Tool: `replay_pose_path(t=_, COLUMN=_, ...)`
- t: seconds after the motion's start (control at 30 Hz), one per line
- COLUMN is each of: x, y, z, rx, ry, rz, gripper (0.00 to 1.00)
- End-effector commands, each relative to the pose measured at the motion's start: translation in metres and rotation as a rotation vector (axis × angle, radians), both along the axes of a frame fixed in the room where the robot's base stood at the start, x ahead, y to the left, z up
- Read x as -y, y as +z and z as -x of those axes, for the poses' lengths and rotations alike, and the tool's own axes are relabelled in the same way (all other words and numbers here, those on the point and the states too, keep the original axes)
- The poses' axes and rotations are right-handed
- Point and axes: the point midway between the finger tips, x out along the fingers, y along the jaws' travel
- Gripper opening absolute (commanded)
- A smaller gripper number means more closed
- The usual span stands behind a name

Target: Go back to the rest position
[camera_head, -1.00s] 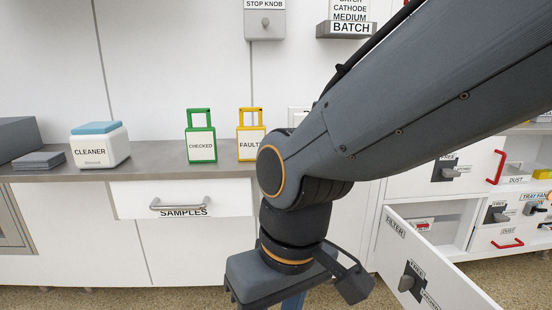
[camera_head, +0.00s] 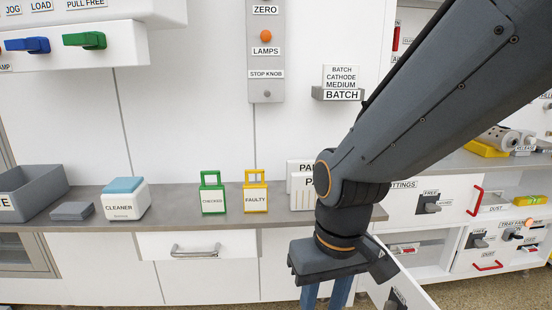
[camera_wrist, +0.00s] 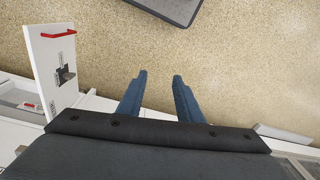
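My gripper (camera_wrist: 155,92) shows in the wrist view as two blue fingers held apart, with only speckled floor between and beyond them. It is open and empty. In the head view my gripper (camera_head: 325,296) points down in front of the counter, and its fingertips are cut off by the lower edge. My arm comes in from the upper right and hides part of the counter and the cabinet behind it.
An open white door (camera_wrist: 56,65) with a red handle stands left of my gripper in the wrist view. The counter (camera_head: 280,220) holds a cleaner block (camera_head: 125,198), a green checked tag (camera_head: 212,193) and a yellow faulty tag (camera_head: 256,192). A drawer handle (camera_head: 196,251) juts out below. A dark-edged grey object (camera_wrist: 175,8) lies beyond the fingers.

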Motion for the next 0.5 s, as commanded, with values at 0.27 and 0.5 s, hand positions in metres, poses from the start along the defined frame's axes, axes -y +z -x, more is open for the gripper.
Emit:
replay_pose_path(t=0.27, x=0.039, y=0.058, z=0.005, rx=-0.01, ry=-0.103, rz=0.024, gripper=0.33)
replay_pose_path(t=0.5, x=0.072, y=0.099, z=0.012, rx=-0.021, ry=-0.186, rz=0.041, gripper=0.33)
